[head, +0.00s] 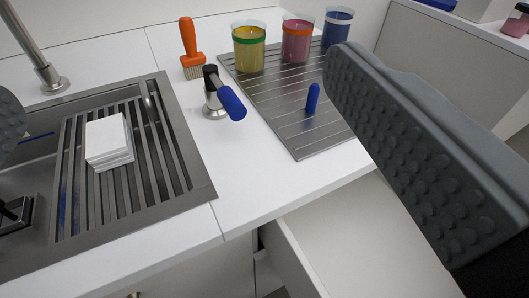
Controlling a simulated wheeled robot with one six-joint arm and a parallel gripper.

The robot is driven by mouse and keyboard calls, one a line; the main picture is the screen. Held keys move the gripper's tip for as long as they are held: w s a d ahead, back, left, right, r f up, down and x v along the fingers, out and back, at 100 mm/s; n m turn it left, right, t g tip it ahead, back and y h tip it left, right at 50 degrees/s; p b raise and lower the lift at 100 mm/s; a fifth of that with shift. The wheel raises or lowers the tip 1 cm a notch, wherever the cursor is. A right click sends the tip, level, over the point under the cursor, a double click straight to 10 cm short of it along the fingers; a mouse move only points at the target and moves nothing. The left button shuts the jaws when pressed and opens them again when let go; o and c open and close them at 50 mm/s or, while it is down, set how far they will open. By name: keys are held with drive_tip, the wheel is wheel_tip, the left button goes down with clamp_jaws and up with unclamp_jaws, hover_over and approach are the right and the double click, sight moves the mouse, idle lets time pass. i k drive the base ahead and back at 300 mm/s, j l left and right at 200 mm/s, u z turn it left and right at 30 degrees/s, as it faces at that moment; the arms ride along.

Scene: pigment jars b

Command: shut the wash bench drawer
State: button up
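The wash bench is a white worktop (290,178) with a metal sink on the left. Below its front edge at the lower right, a pale drawer (350,240) stands pulled out, with its side wall (284,258) showing. The drawer's front is not clearly seen; my right finger covers part of that area. My gripper (178,95) is wide open, with one grey studded finger large at the right and only a bit of the other at the left edge. Nothing is between the fingers up close. The gripper is above the worktop and drawer, apparently not touching them.
A slatted rack (120,200) over the sink bears a white stack (108,142). A blue-handled tap lever (231,102) and an orange brush (189,45) stand behind. A ribbed metal drainboard (290,105) bears yellow (249,52), pink (297,45) and blue (337,28) jars and a blue peg (312,98).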

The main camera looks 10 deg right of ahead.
sight(358, 239)
drive_tip(key=k+j+z, duration=0.1)
drive_tip(key=k+z, duration=0.2)
drive_tip(key=z, duration=0.2)
drive_tip(key=k+z, duration=0.25)
drive_tip(key=z, duration=0.25)
drive_tip(key=k+l+z, duration=0.1)
drive_tip(key=k+z, duration=0.2)
drive_tip(key=z, duration=0.15)
